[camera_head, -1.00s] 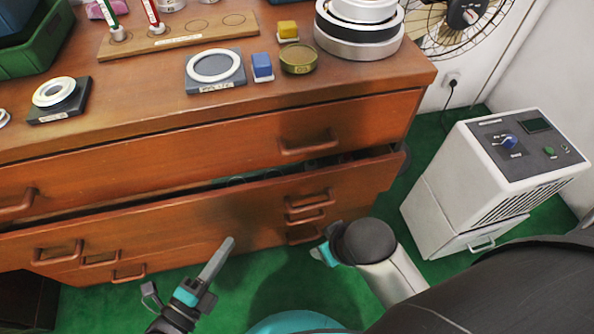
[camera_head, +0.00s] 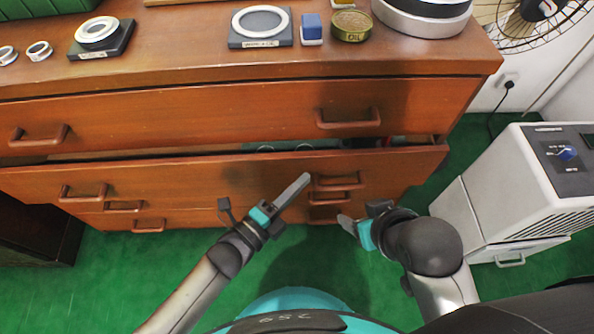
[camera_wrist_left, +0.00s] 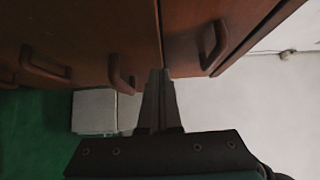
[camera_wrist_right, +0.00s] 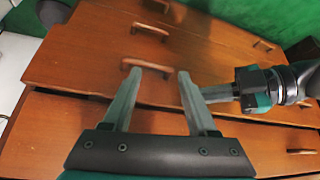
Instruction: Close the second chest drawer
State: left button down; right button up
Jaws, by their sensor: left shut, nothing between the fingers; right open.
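The second drawer (camera_head: 200,180) of the brown wooden chest stands partly open below the top drawer, with a dark gap along its upper edge and some contents just visible. It has a left handle (camera_head: 84,193) and a right handle (camera_head: 337,182). My left gripper (camera_head: 304,180) is shut and empty, its tips at the drawer front just left of the right handle; contact cannot be told. It also shows in the left wrist view (camera_wrist_left: 160,75). My right gripper (camera_wrist_right: 157,76) is open and empty, in front of the lower right part of the chest.
The top drawer (camera_head: 230,125) is shut. Lower drawers are partly hidden behind the second drawer's front. Bearing rings (camera_head: 262,22) and an oil tin (camera_head: 351,25) sit on the chest top. A white appliance (camera_head: 510,195) stands on the green floor at the right.

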aim_at(310, 158)
pick_arm(q)
jog(key=shift+w+f+b, duration=0.1)
jog(key=shift+w+b, duration=0.5)
jog(key=shift+w, duration=1.15)
pick_arm(e)
jog(key=shift+w+a+f+t+y, duration=0.15)
jog(key=shift+w+a+t+y, duration=0.15)
jog(key=shift+w+a+t, duration=0.4)
jog(key=shift+w+a+f+t+y, duration=0.1)
jog(key=shift+w+a+t+y, duration=0.2)
jog(key=shift+w+a+t, duration=0.4)
jog(key=shift+s+a, duration=0.1)
jog(key=shift+a, duration=0.05)
